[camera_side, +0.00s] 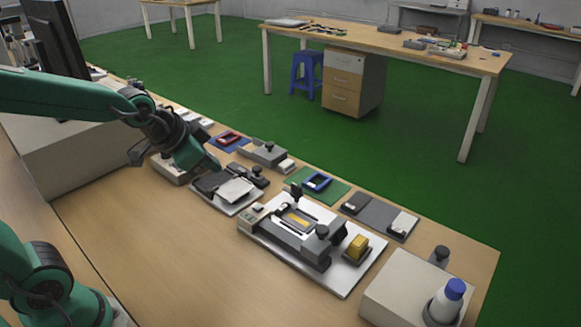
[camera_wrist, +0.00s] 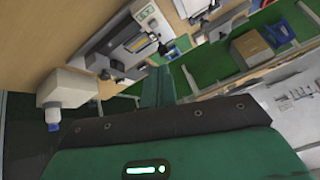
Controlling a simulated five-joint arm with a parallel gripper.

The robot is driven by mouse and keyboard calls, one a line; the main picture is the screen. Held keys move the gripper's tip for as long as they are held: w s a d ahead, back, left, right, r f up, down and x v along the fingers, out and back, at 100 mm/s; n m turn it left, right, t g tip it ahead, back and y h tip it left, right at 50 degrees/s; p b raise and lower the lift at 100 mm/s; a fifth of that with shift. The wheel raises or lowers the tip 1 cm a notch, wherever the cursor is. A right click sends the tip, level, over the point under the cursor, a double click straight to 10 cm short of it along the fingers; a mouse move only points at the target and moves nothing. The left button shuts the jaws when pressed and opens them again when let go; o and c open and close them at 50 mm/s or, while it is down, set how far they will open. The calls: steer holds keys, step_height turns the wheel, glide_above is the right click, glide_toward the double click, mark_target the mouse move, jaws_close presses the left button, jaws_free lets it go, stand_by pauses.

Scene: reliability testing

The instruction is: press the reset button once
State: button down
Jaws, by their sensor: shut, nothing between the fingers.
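My gripper (camera_side: 207,168) is shut and empty, above the device with dark parts and a white pad (camera_side: 235,190) on the bench. It also shows in the wrist view (camera_wrist: 158,70) as a narrow green shape pointing into the scene. A test fixture (camera_side: 300,225) with a silver base, dark clamps and a yellow block (camera_side: 357,246) sits to the right of my gripper. A small pale box (camera_side: 251,217) stands at its left end; the box also shows in the wrist view (camera_wrist: 147,14). I cannot tell for sure which part is the reset button.
A white box (camera_side: 405,290) and a blue-capped bottle (camera_side: 447,298) stand at the bench's right end. A green mat with a blue-framed item (camera_side: 317,182) and a grey tray (camera_side: 378,214) lie behind the fixture. The bench (camera_side: 190,260) is clear in front.

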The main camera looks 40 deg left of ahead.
steer(key=w+f+m+t, duration=0.1)
steer(key=w+f+m, duration=0.3)
steer(key=w, duration=0.6)
step_height(320, 180, down, 2)
steer(key=shift+w+d+f+t, duration=0.15)
steer(key=shift+w+f+t, duration=0.05)
steer(key=shift+t, duration=0.2)
steer(key=shift+f, duration=0.1)
glide_above(254, 212)
steer(key=shift+f, duration=4.35)
steer(key=shift+f, duration=0.8)
steer(key=shift+r, duration=0.85)
steer(key=shift+r, duration=0.1)
